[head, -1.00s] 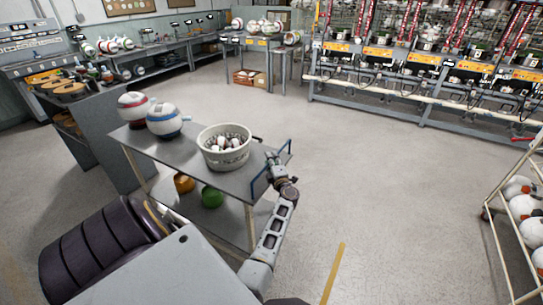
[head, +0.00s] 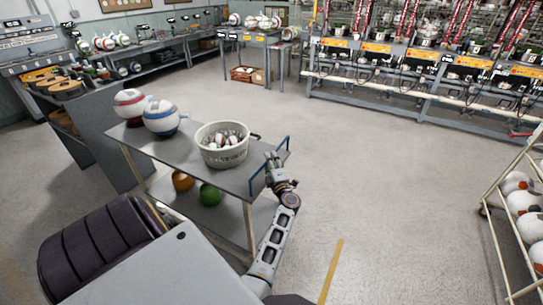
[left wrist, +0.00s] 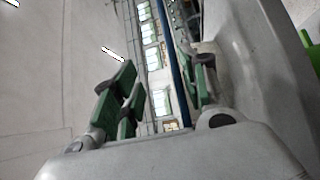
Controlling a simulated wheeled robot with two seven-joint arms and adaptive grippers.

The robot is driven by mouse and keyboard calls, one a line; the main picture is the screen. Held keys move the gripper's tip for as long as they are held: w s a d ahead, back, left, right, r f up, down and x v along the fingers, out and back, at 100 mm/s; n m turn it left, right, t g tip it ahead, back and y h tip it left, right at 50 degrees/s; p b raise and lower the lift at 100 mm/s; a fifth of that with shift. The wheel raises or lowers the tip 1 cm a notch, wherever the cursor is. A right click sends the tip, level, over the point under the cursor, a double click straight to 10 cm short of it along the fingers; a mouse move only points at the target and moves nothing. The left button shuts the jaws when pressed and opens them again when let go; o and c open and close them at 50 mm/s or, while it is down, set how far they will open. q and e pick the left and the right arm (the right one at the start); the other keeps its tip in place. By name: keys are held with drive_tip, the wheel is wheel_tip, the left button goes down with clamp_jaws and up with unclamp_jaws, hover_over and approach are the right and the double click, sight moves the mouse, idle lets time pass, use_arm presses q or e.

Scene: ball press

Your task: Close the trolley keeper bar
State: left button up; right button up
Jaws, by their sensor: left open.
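The trolley (head: 165,149) is a grey two-shelf cart left of centre in the head view. A blue bar (head: 288,145) stands at its right end, and its shape is partly hidden by my gripper. My left gripper (head: 271,160) is at that end, close to the bar. In the left wrist view the blue bar (left wrist: 172,65) runs between the spread green-padded fingers of my left gripper (left wrist: 160,88), nearer the right-hand finger. I cannot tell whether a finger touches it. My right gripper is not in view.
On the trolley top are a white basket (head: 222,157) of small balls and two large balls, one red-banded (head: 130,103) and one blue-banded (head: 161,117). A ball rack (head: 492,215) stands far right. Floor between is clear.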

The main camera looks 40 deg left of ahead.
use_arm(q)
drive_tip(key=shift+h, duration=0.3)
drive_tip(key=d, duration=0.1)
drive_tip(key=d+f, duration=0.2)
drive_tip(key=shift+s+d+f, duration=0.1)
drive_tip(key=shift+s+d, duration=0.15)
drive_tip(key=shift+s, duration=0.05)
drive_tip(key=a+r, duration=0.2)
drive_tip(key=shift+a+r+y, duration=0.25)
drive_tip(key=shift+a+y, duration=0.1)
drive_tip(key=shift+y, duration=0.05)
